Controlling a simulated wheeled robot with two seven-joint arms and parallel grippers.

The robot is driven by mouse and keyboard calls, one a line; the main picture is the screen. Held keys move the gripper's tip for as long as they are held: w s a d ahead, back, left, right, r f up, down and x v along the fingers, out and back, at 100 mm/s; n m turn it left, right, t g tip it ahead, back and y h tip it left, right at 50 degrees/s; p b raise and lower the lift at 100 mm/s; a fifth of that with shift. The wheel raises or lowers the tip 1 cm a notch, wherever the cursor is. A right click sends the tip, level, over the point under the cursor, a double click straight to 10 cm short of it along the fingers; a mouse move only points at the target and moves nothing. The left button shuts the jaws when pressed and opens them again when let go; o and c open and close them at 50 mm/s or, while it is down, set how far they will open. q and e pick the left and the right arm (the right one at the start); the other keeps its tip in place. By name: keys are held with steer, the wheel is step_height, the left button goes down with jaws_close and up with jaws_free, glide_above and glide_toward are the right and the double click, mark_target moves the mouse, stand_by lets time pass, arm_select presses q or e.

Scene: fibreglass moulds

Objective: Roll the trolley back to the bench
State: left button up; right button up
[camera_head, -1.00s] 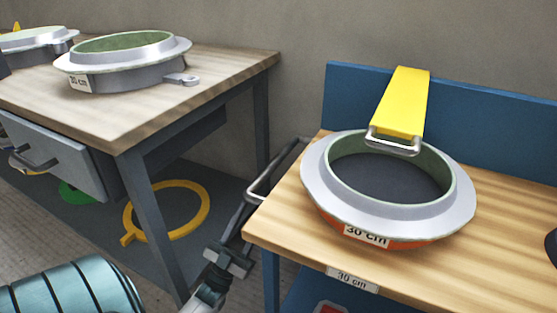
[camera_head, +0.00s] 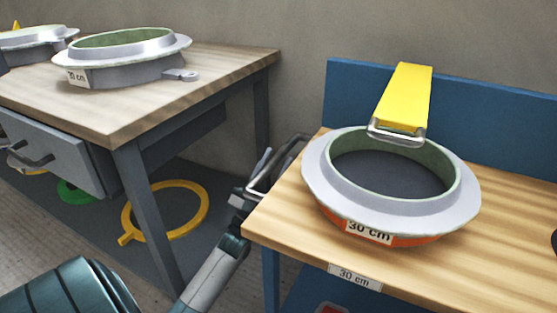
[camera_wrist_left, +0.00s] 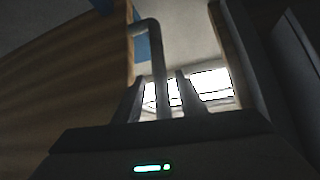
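The trolley (camera_head: 470,255) has a wooden top on a blue frame and stands at the right. A bent metal handle bar (camera_head: 290,150) sticks out at its left end. The bench (camera_head: 215,75), with a wooden top and grey legs, stands at the left with a gap to the trolley. My left gripper (camera_head: 258,178) is at the handle. In the left wrist view the handle bar (camera_wrist_left: 158,60) runs between the two fingers, with slight gaps beside it, so the gripper looks open around it. My right gripper is out of view.
A 30 cm ring mould (camera_head: 318,190) with a yellow strap (camera_head: 405,100) sits on the trolley. Another mould (camera_head: 125,70) stands on the bench, above a drawer (camera_head: 50,150). A yellow ring (camera_head: 128,215) lies under the bench. A grey wall is behind.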

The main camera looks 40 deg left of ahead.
arm_select(q)
steer(key=shift+x, duration=1.05)
steer(key=shift+c, duration=0.6)
jaws_close()
steer(key=shift+s+a, duration=0.2)
steer(key=shift+a, duration=0.55)
steer(key=shift+s+a, duration=0.15)
steer(key=shift+a, duration=0.6)
steer(key=shift+s+a, duration=0.2)
steer(key=shift+a, duration=0.55)
steer(key=shift+c, duration=1.4)
jaws_free()
steer(key=o, duration=0.4)
steer(key=shift+s+a, duration=0.1)
steer(key=shift+a, duration=0.1)
steer(key=shift+d+f, duration=0.1)
steer(key=shift+d, duration=0.05)
